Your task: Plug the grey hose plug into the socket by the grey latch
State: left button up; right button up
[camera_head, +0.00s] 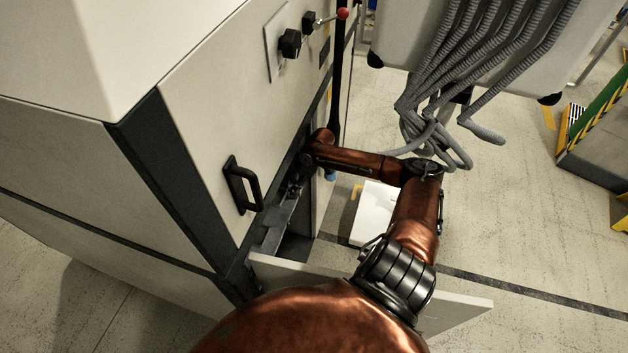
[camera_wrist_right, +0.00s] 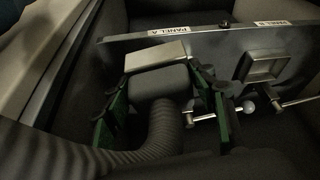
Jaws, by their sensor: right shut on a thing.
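The grey hose plug (camera_wrist_right: 158,82) is a blocky end on a thick ribbed grey hose (camera_wrist_right: 150,150). My right gripper (camera_wrist_right: 160,108) is shut on the plug, with its green and black fingers on either side. The plug is close to the panel (camera_wrist_right: 212,42), under a pale grey flat block (camera_wrist_right: 155,56) near the label "PANEL A". Whether plug and panel touch, I cannot tell. The socket is hidden. In the head view my right gripper (camera_head: 291,188) is at the machine's low opening, dark and partly hidden. My left gripper is not in view.
A second square grey fitting (camera_wrist_right: 262,67) is on the panel under the right label. A metal rod with a white ball (camera_wrist_right: 248,106) is beside the gripper. The machine cabinet (camera_head: 230,110) has a black handle (camera_head: 241,187). Several hoses (camera_head: 440,90) hang at the back.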

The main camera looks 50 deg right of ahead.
jog(key=w+a, duration=0.1)
jog(key=w, duration=0.1)
jog(key=w+a+m+b, duration=0.1)
jog(key=w+a, duration=0.1)
jog(key=w+a+m+b, duration=0.1)
jog(key=a, duration=0.1)
jog(key=shift+w+a+f+t+h, duration=0.1)
jog(key=shift+w+f+t+h, duration=0.2)
jog(key=shift+w+t+h, duration=0.1)
jog(key=shift+f+b, duration=0.4)
jog(key=shift+f, duration=1.25)
jog(key=shift+p, duration=0.45)
jog(key=o, duration=1.3)
jog(key=shift+a, duration=0.1)
jog(key=shift+o, duration=0.2)
